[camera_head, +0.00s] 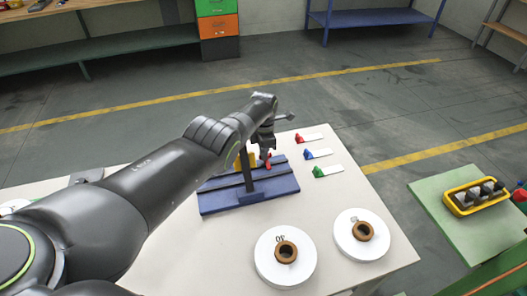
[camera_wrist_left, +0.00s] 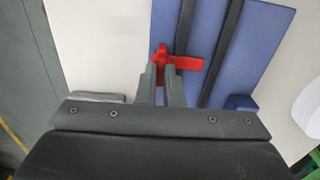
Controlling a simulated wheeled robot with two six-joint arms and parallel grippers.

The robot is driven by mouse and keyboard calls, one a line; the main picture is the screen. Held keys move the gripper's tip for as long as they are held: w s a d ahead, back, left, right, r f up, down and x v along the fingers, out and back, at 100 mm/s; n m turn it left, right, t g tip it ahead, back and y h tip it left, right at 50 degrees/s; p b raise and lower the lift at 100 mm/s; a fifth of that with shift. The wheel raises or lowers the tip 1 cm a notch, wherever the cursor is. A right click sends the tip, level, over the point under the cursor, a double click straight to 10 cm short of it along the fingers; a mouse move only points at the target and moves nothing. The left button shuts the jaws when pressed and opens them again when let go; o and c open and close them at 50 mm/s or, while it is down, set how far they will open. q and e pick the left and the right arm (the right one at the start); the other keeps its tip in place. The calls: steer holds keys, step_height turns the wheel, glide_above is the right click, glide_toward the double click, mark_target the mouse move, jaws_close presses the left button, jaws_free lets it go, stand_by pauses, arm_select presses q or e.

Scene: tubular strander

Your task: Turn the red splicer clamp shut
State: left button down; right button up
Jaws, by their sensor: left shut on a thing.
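The red splicer clamp (camera_wrist_left: 184,62) shows in the left wrist view as a red handle with short arms, at the edge of the blue splicer base (camera_wrist_left: 240,60). My left gripper (camera_wrist_left: 161,72) is shut on the red clamp, with its two grey fingers on either side of part of it. In the head view the left gripper (camera_head: 266,150) reaches down at the back of the blue base (camera_head: 225,200), and a small piece of the red clamp (camera_head: 267,161) shows below it. My arm hides part of the splicer. My right gripper is not in view.
Two white spools (camera_head: 286,256) (camera_head: 362,235) stand at the table's front right. Red, blue and green tagged pieces (camera_head: 318,171) lie right of the splicer. A green side table (camera_head: 432,188) holds a yellow tray (camera_head: 451,203). The white tabletop (camera_head: 345,190) between is clear.

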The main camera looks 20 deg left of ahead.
arm_select(q)
steer(key=c, duration=1.6)
jaws_free()
steer(key=shift+o, duration=0.2)
steer(key=shift+r+p, duration=0.55)
step_height(320, 180, up, 16)
steer(key=p, duration=0.5)
steer(key=shift+r+p, duration=0.2)
steer(key=shift+p, duration=0.2)
